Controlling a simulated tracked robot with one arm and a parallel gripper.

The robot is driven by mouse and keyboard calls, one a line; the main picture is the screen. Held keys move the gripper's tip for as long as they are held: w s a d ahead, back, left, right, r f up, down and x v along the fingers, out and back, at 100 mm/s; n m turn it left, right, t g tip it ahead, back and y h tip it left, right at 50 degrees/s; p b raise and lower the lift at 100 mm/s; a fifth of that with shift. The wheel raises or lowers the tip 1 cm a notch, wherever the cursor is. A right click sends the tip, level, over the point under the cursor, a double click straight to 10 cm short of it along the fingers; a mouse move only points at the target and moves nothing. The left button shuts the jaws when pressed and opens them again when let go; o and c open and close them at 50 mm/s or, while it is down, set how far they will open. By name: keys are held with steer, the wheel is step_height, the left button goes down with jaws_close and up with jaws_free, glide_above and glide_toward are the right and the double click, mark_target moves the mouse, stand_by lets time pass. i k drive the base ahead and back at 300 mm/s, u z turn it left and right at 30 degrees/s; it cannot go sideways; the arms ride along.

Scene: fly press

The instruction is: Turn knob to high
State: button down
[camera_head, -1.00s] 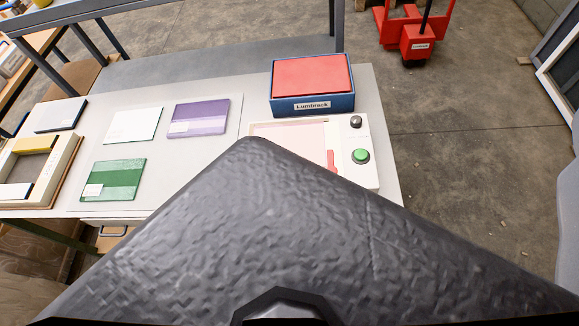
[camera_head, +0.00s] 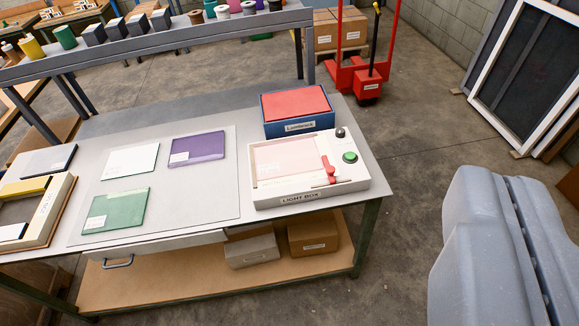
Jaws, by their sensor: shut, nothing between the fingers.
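The light box (camera_head: 380,185) is a white, flat box on the right part of the grey table, with a pale pink panel. A small dark knob (camera_head: 340,132) stands at its back right corner, with a green button (camera_head: 350,157) in front of it. A red lever-like piece (camera_head: 328,172) lies beside the panel. The knob is too small to read its setting or any marks. My gripper is not in this view, so its place relative to the knob cannot be told.
A blue box with a red top (camera_head: 297,104) stands right behind the light box. Purple (camera_head: 197,148), white (camera_head: 131,160) and green (camera_head: 115,210) sheets lie to the left. A large grey moulded shape (camera_head: 480,250) fills the lower right. A red pallet truck (camera_head: 367,85) stands behind.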

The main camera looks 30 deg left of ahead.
mark_target(339, 131)
steer(key=u, duration=0.5)
steer(key=i, duration=0.9)
steer(key=u, duration=0.05)
